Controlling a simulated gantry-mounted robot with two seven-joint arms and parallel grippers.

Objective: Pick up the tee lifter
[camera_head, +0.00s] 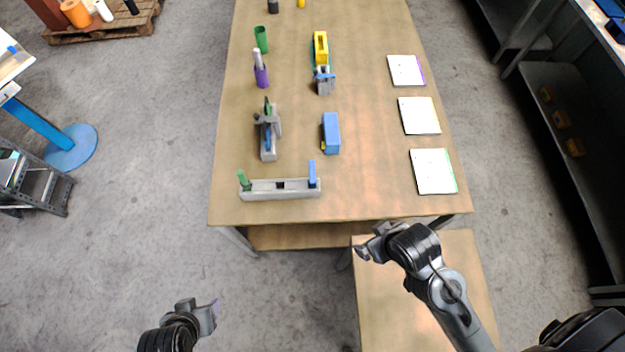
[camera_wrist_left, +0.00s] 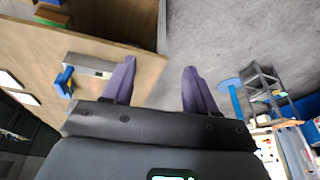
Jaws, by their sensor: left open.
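I cannot tell for certain which thing is the tee lifter. A grey block (camera_head: 268,150) on the table carries dark grey, green and blue upright pieces, one of them with a crosswise top. Behind it to the right, a grey piece with a blue crosswise part (camera_head: 324,77) stands in front of a yellow block. My left gripper (camera_head: 211,309) is off the table's near side, over the floor. In the left wrist view its two purple fingers (camera_wrist_left: 158,82) are apart with nothing between them. My right gripper (camera_head: 367,243) is near the table's front right edge; its finger gap is unclear.
A long grey holder (camera_head: 265,192) with green and blue uprights lies along the table's front. A blue block (camera_head: 331,133), purple cup (camera_head: 261,76) and green cup (camera_head: 261,39) stand behind. White pads (camera_head: 433,171) line the right side. A lower table (camera_head: 390,300) stands in front.

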